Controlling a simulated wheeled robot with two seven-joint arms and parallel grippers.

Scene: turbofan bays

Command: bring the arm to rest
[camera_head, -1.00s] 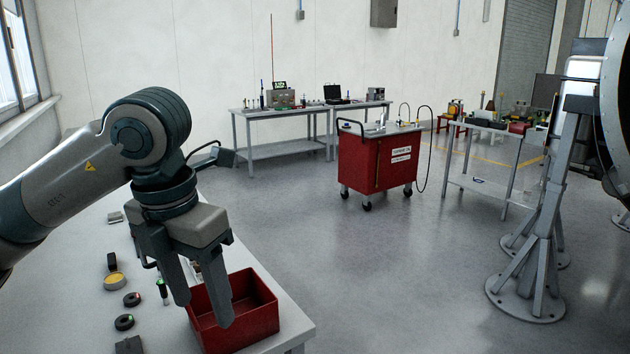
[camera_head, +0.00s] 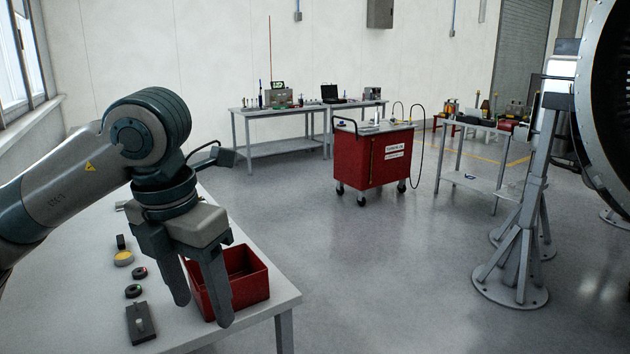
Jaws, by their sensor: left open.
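My left gripper (camera_head: 204,312) hangs over the white table at the lower left, its two fingers spread apart and pointing down. Nothing shows between the fingers. My left arm comes in from the left edge and bends down at a dark joint. Behind and partly hidden by the fingers is an open red bin (camera_head: 248,291) on the table; I cannot tell whether the fingertips are above it or in front of it. My right gripper is not in view.
The white table (camera_head: 95,310) holds a yellow-topped round piece (camera_head: 123,258), dark rings (camera_head: 133,291) and a dark block (camera_head: 140,323). A red cart (camera_head: 372,163) stands mid-room on open grey floor. A grey stand (camera_head: 520,255) beside a large round engine part is at the right.

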